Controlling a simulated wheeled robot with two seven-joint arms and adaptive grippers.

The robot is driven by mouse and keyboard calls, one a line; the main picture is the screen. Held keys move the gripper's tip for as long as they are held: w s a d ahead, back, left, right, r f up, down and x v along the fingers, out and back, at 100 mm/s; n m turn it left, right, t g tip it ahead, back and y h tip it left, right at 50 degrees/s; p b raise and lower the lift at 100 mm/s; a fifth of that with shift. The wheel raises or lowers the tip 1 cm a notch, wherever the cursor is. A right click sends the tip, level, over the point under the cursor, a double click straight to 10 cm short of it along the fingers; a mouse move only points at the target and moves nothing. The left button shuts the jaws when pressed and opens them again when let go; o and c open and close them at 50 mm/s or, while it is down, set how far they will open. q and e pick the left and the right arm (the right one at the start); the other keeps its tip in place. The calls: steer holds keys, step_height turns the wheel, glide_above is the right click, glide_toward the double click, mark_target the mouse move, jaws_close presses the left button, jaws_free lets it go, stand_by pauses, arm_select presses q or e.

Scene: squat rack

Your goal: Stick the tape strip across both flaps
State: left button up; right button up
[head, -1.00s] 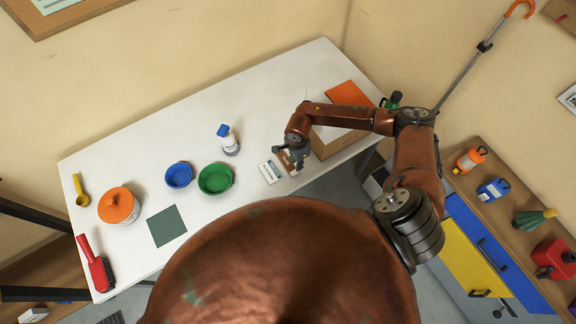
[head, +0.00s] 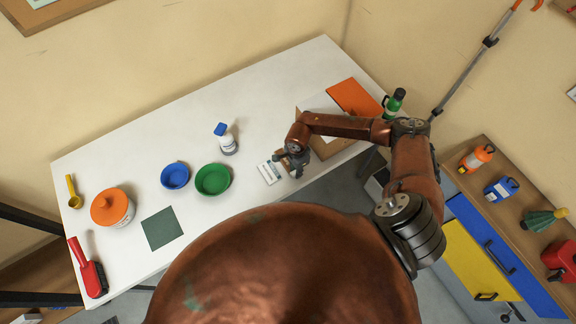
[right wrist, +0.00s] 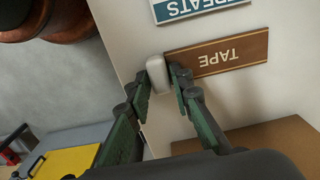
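The brown tape strip (right wrist: 217,54), lettered TAPE, lies at the table's front edge. It has a pale grey tab (right wrist: 157,74) at its end. In the head view my right gripper (head: 296,162) covers much of the strip. A brown cardboard box (head: 330,148) stands just right of it, partly hidden by my right arm; its flaps cannot be made out clearly. My left gripper is not in view.
A white card (head: 269,173) lies left of the strip. Further left are a green bowl (head: 213,192), a blue bowl (head: 175,190) and a blue-capped bottle (head: 227,143). An orange panel (head: 355,98) and a green bottle (head: 395,101) are at the right. The table's back middle is clear.

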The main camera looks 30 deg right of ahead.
jaws_close()
steer(key=shift+r+p, duration=2.45)
steer(key=shift+r, duration=1.55)
